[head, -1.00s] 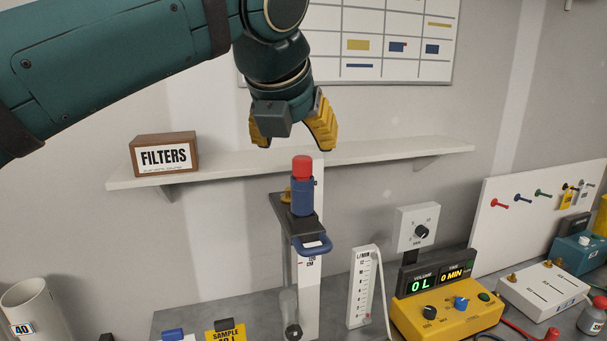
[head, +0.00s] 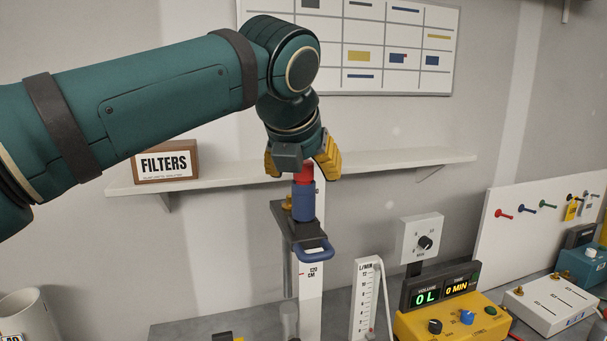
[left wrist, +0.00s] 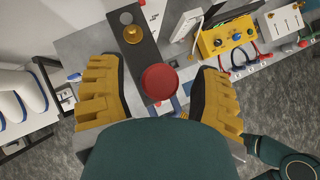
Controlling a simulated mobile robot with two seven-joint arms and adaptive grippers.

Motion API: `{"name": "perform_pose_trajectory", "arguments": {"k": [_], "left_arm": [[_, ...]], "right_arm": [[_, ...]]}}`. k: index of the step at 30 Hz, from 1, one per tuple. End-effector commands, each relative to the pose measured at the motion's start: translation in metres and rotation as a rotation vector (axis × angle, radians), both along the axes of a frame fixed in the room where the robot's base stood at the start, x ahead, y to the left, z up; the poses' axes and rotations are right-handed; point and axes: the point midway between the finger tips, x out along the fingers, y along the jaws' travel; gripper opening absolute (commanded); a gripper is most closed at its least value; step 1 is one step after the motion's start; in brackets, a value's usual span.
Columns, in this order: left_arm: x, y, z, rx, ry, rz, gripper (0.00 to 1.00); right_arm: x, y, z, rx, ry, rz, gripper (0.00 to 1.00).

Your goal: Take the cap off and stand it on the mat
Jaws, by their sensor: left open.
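The red cap (head: 304,175) sits on top of the upright blue cylinder (head: 303,203), which stands on the dark bracket of the white post. My left gripper (head: 303,170) is open, pointing down, with its yellow fingers on either side of the cap at about its top. In the left wrist view the cap (left wrist: 160,82) is between the two fingers, with a gap on each side. The gripper's palm hides part of the cap's top in the head view. I see no mat that I can be sure of. My right gripper is not in view.
A brass fitting (left wrist: 132,34) stands on the bracket beside the cylinder. A blue handle (head: 314,252) juts from its front. The shelf (head: 400,160) with the FILTERS box (head: 166,162) runs behind. A yellow meter box (head: 455,322) and a flow gauge (head: 365,300) stand right on the bench.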

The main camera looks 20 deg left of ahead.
Motion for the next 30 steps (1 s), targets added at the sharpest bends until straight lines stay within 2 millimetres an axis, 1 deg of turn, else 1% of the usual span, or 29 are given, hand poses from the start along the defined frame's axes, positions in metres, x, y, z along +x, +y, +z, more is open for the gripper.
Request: {"name": "perform_pose_trajectory", "arguments": {"k": [1,2,3,5,6,18,30], "left_arm": [[0.000,0.000,0.000,0.000,0.000,0.000,0.49],[0.000,0.000,0.000,0.000,0.000,0.000,0.38],[0.000,0.000,0.000,0.000,0.000,0.000,0.24],[0.000,0.000,0.000,0.000,0.000,0.000,0.03],[0.000,0.000,0.000,0.000,0.000,0.000,0.00],[0.000,0.000,0.000,0.000,0.001,0.000,0.00],[0.000,0.000,0.011,0.000,0.000,0.000,0.00]], "right_arm": [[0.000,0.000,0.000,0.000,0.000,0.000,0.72],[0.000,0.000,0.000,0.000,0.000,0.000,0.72],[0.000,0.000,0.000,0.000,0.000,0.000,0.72],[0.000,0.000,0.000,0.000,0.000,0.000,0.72],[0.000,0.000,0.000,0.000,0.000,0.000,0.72],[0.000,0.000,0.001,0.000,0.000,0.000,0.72],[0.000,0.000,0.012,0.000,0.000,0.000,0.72]]}}
